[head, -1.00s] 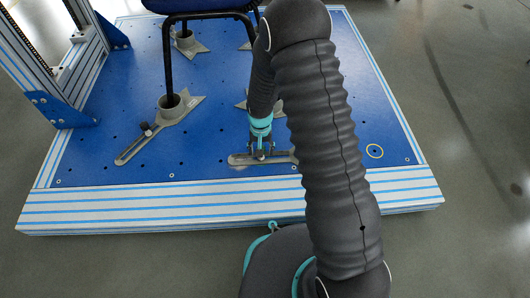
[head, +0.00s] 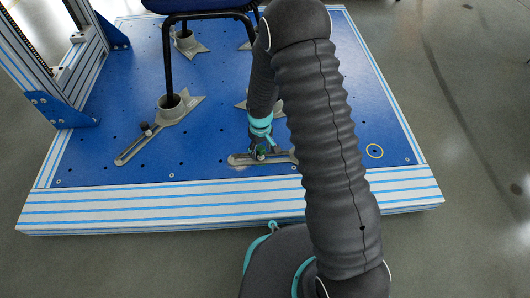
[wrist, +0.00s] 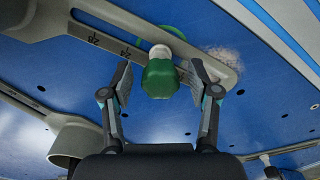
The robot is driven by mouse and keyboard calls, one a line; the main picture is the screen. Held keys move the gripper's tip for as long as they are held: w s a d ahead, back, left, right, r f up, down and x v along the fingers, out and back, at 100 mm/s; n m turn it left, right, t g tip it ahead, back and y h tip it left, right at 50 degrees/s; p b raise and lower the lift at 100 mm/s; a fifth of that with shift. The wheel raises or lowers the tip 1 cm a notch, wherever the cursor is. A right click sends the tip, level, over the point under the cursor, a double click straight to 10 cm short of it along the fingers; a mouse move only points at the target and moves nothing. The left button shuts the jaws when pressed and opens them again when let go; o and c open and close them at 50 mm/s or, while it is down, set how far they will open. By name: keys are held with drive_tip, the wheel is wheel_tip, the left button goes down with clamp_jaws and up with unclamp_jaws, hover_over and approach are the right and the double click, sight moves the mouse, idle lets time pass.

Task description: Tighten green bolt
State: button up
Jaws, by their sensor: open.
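The green bolt (wrist: 160,80) has a faceted green head and a pale collar. It stands at the slotted grey clamp bar (wrist: 120,32), with a green ring around its base. In the wrist view my gripper (wrist: 161,88) is open, with one finger on each side of the bolt head. Gaps show between both fingers and the head. In the head view the green bolt (head: 261,154) is a small green spot, partly hidden by my gripper (head: 262,147). The bar (head: 240,159) lies near the platform's front edge, and my arm hides its right end.
A blue platform (head: 215,130) with holes and a striped front edge carries a black-legged chair (head: 168,60). Another clamp bar (head: 130,150) with a dark knob lies to the left. A striped frame post stands at left.

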drive_tip(key=shift+n, duration=0.4)
drive_tip(key=n, duration=0.4)
drive_tip(key=shift+c, duration=0.2)
clamp_jaws()
drive_tip(key=shift+m, duration=1.9)
